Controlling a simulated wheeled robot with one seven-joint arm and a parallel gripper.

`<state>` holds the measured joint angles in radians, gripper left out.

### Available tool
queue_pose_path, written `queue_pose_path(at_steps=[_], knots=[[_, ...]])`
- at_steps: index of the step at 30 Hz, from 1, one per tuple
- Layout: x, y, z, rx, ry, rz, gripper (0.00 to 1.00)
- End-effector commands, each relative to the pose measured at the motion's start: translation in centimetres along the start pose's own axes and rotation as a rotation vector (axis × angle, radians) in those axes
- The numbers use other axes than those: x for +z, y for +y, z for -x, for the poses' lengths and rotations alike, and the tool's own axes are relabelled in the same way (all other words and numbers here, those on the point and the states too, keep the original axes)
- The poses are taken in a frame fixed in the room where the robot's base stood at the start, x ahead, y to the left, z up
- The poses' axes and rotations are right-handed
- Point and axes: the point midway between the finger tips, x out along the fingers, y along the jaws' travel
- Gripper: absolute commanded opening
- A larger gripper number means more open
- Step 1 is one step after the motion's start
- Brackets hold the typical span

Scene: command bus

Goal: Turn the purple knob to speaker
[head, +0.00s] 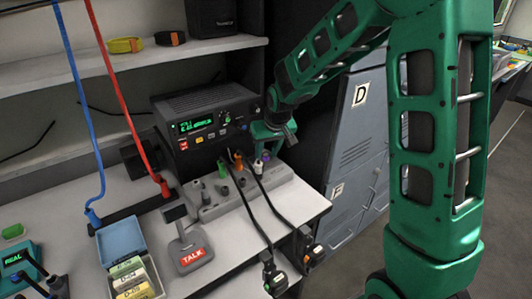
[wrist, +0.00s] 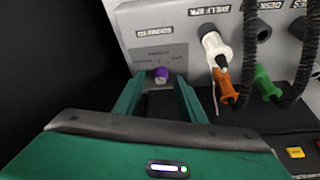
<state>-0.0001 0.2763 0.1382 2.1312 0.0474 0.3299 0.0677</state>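The purple knob (wrist: 161,76) sits on a light grey panel in the wrist view, below small dial markings too small to read. In the head view the purple knob (head: 265,156) shows at the right end of the grey socket box (head: 222,205). My gripper (wrist: 158,88) is open, with one green finger on each side of the knob's line and the knob showing between the tips. I cannot tell whether the fingers touch it. In the head view my gripper (head: 272,136) hangs over that end of the box, beside the black radio (head: 205,118).
White (wrist: 213,42), orange (wrist: 226,88) and green (wrist: 268,85) plugs stand right of the knob in the wrist view, with black cables. A TALK device (head: 188,250) and a blue-lidded card box (head: 125,265) stand on the bench. Grey lockers (head: 350,150) are at right.

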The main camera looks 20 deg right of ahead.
Motion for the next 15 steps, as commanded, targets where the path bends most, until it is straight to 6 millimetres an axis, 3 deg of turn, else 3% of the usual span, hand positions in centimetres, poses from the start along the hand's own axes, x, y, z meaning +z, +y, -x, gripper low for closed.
queue_pose_path(at_steps=[8, 13, 15], knots=[[-0.01, -0.01, -0.18, 0.0, 0.0, 0.0, 0.37], [-0.02, 0.0, -0.16, 0.0, 0.0, 0.0, 0.01], [-0.02, 0.0, -0.16, 0.0, 0.0, 0.0, 0.0]])
